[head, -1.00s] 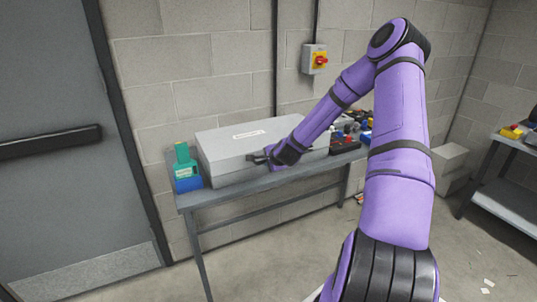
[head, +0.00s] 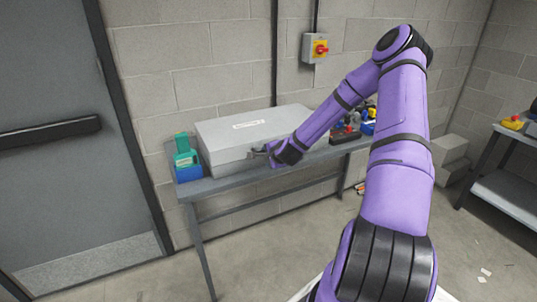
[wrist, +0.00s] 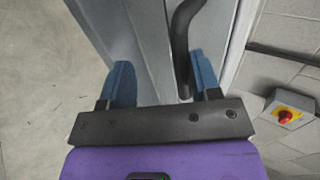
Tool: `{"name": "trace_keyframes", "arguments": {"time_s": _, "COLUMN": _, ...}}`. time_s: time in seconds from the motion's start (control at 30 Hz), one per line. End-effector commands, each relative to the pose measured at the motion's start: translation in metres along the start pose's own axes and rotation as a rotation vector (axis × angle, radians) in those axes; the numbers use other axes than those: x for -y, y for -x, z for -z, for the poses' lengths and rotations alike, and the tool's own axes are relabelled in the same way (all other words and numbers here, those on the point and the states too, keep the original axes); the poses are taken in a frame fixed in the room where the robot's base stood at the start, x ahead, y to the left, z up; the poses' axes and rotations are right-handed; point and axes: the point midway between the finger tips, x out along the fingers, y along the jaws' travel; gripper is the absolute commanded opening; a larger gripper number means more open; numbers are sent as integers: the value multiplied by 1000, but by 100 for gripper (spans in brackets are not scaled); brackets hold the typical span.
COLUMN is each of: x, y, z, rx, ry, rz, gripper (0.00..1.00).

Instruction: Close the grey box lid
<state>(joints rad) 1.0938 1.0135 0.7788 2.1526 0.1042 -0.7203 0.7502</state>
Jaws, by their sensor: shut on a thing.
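The grey box (head: 225,155) stands on the narrow table against the block wall. Its lid (head: 225,129), with a white label on top, lies over the box; I see no clear gap at the front, but my arm hides the right part. My gripper (head: 258,153) is at the box's front side, shut on the dark handle there. In the wrist view, the curved dark handle (wrist: 181,45) runs between the blue fingertips of my gripper (wrist: 163,76), closer to the right one, with grey box surfaces behind.
A green bottle-like item in a blue holder (head: 186,160) stands left of the box. Small coloured parts (head: 352,128) lie on the table (head: 215,187) right of it. A wall switch (head: 315,48) hangs above. A second bench (head: 508,190) stands far right. Open floor lies in front.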

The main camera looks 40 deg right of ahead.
Motion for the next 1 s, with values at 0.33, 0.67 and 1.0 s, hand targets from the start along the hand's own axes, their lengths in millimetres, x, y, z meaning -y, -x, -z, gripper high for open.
{"name": "trace_keyframes", "arguments": {"time_s": 0.33, "x": -5, "y": 6, "z": 2, "rx": -1, "ry": -4, "rz": -11, "gripper": 39}}
{"name": "trace_keyframes", "arguments": {"time_s": 0.67, "x": -2, "y": 62, "z": 2, "rx": -3, "ry": 0, "rz": -5, "gripper": 39}}
{"name": "trace_keyframes", "arguments": {"time_s": 1.0, "x": 0, "y": 105, "z": 0, "rx": -1, "ry": 0, "rz": 0, "gripper": 39}}
